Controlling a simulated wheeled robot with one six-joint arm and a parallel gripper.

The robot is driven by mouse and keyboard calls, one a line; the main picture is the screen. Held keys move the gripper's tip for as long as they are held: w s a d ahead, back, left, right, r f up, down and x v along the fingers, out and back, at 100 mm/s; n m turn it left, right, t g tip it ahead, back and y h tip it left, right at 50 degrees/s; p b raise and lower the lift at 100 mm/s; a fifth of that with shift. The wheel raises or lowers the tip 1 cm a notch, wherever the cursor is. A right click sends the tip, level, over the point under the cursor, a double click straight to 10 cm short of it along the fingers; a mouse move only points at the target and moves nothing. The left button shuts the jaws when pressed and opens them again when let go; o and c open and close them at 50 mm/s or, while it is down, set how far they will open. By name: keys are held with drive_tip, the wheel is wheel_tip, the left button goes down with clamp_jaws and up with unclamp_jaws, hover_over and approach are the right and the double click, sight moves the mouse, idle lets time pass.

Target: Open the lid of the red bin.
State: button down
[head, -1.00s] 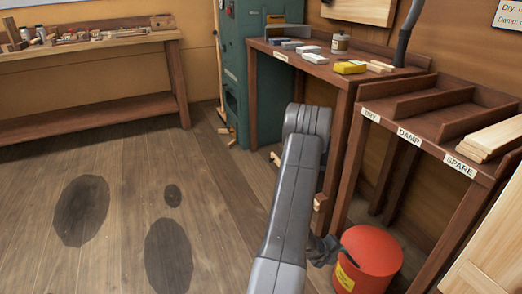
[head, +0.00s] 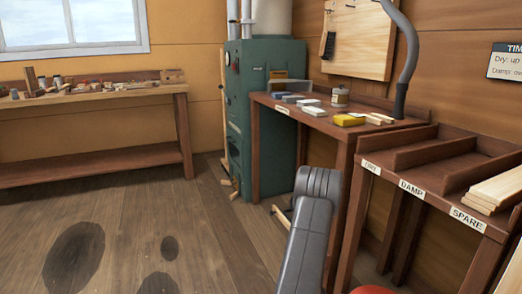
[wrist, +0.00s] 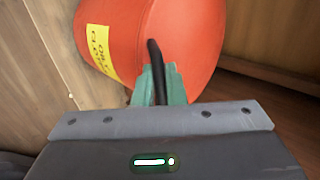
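The red bin (wrist: 178,45) fills the upper middle of the wrist view, with a yellow label (wrist: 100,50) on its side. In the head view only a sliver of the red bin (head: 372,290) shows at the bottom edge. A black bar-like handle (wrist: 153,52) stands out against the bin. My gripper (wrist: 160,82) has its green fingers on both sides of this handle, with no gap visible between them and it. I cannot tell from this angle whether the lid is raised.
A workbench (head: 350,135) with several small blocks stands beyond my arm. A rack labelled DRY, DAMP and SPARE (head: 440,203) stands at the right. A green cabinet (head: 262,130) is behind. The floor at left is clear, with dark stains.

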drive_tip(key=shift+r, duration=0.1)
drive_tip(key=shift+y, duration=0.6)
drive_tip(key=r+p, duration=0.1)
drive_tip(key=p, duration=0.1)
drive_tip(key=r+p, duration=0.2)
drive_tip(key=p, duration=0.1)
drive_tip(key=d+r+p, duration=0.1)
drive_tip(key=p, duration=0.1)
drive_tip(key=shift+w+d+r, duration=0.1)
drive_tip(key=shift+w+r, duration=0.15)
drive_tip(key=shift+r, duration=0.15)
drive_tip(key=shift+g, duration=0.3)
drive_tip(key=shift+y, duration=0.5)
drive_tip(key=r+p, duration=0.1)
drive_tip(key=p, duration=0.2)
drive_tip(key=d+r+p, duration=0.1)
drive_tip(key=r+p, duration=0.1)
drive_tip(key=p, duration=0.1)
drive_tip(key=d+r+p, duration=0.1)
drive_tip(key=p, duration=0.2)
drive_tip(key=shift+w+r+p, duration=0.2)
drive_tip(key=shift+w+p, duration=0.2)
